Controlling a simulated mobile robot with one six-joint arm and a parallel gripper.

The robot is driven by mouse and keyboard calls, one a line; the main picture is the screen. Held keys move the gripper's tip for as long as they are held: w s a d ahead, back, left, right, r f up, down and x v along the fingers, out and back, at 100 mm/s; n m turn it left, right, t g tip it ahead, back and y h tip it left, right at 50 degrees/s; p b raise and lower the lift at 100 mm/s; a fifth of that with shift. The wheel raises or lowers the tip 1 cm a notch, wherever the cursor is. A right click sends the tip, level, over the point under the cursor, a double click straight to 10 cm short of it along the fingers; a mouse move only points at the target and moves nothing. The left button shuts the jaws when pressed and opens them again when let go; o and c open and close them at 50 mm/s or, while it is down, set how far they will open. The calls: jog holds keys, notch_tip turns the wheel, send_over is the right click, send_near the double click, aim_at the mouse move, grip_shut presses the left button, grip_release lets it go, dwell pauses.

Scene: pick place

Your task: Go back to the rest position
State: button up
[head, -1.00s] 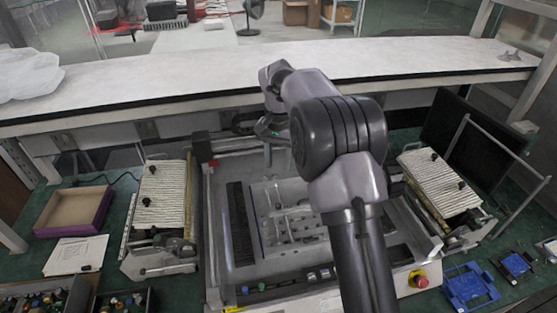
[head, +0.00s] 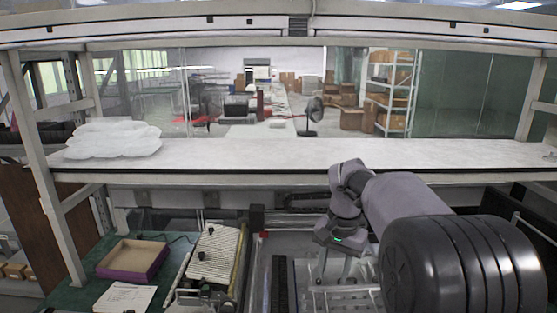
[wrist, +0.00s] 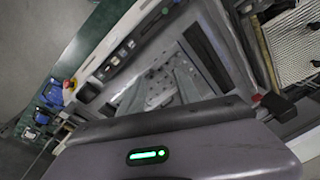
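My gripper (head: 335,266) hangs over the grey machine bed in the middle of the bench, in front of the white shelf. Its two fingers point down and stand apart, with nothing seen between them. In the wrist view the fingers (wrist: 158,88) also show apart above the machine's bed. The machine frame (head: 265,268) is partly hidden by my arm on the right.
A white shelf (head: 250,153) runs across behind the machine, with white bags (head: 112,138) on its left. A purple-edged box (head: 133,260), a paper sheet (head: 125,299) and a ribbed white plate (head: 216,252) lie on the left. A red button (wrist: 70,84) shows on the machine's corner.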

jog(key=s+a+r+t+b, duration=0.2)
jog(key=s+b, duration=0.3)
jog(key=s, duration=0.7)
jog(key=s+f+t+b, duration=0.1)
jog(key=s+f+b, duration=0.1)
jog(key=s, duration=0.4)
jog(key=s+f+y+b, duration=0.1)
jog(key=s+f, duration=0.2)
jog(key=s, duration=0.3)
jog(key=s+a+f+n+t+b, duration=0.1)
jog(key=s+f+b, duration=0.1)
jog(key=s, duration=0.4)
jog(key=shift+f+t+y+b, duration=0.3)
jog(key=shift+f+b, duration=0.05)
jog(key=shift+f, duration=0.45)
jog(key=shift+a, duration=0.1)
